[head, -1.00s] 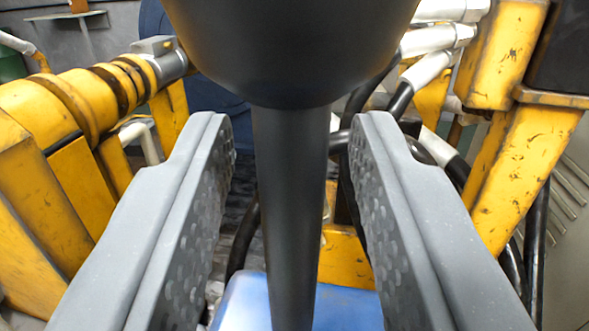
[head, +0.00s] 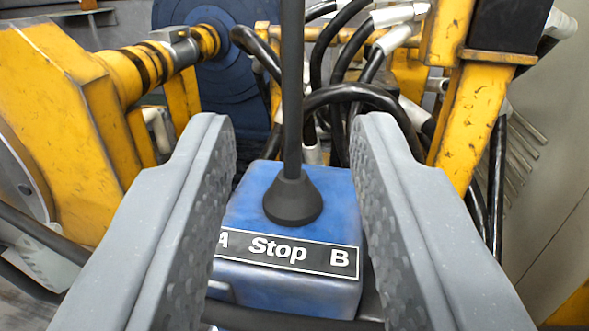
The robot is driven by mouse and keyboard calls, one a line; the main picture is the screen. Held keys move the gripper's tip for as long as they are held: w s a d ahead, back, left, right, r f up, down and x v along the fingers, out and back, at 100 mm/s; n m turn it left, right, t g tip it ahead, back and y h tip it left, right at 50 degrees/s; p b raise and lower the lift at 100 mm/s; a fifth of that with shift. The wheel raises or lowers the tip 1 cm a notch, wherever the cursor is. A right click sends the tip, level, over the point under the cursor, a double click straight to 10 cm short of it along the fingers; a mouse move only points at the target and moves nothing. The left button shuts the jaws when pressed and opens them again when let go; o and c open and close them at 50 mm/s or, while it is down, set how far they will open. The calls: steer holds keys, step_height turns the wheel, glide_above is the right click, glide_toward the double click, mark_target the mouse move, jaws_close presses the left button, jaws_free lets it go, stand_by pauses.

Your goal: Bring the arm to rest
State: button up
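My gripper (head: 291,135) is open, its two grey textured fingers reaching forward on the left and right of the picture. Between and beyond them stands a blue control box (head: 335,215) with a label reading "A Stop B" (head: 285,252) on its front. A black lever (head: 292,100) rises from a rubber boot on the box and runs out of the top of the picture. It looks upright, near the "Stop" word. I see no contact between the fingers and the lever. The lever's top end is out of view.
Yellow machine parts (head: 60,100) stand on the left, and a yellow post (head: 465,125) on the right. Black hoses (head: 355,95) with white fittings loop behind the box. A large dark blue disc (head: 225,85) is at the back. A grey panel (head: 560,190) is at the far right.

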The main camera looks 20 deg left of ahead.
steer(key=shift+s, duration=0.1)
stand_by(0.3)
step_height(320, 180, up, 27)
steer(key=m+h, duration=0.2)
steer(key=h, duration=0.7)
steer(key=s+a+r+m+g, duration=0.1)
steer(key=s+a+r, duration=0.4)
steer(key=s, duration=0.5)
steer(key=s+a+r+m+g+y, duration=0.1)
steer(key=s+a+r, duration=0.4)
steer(key=s+r, duration=0.5)
steer(key=shift+s+a+r+y, duration=0.2)
steer(key=shift+s+r+y, duration=0.05)
steer(key=shift+s+y, duration=0.05)
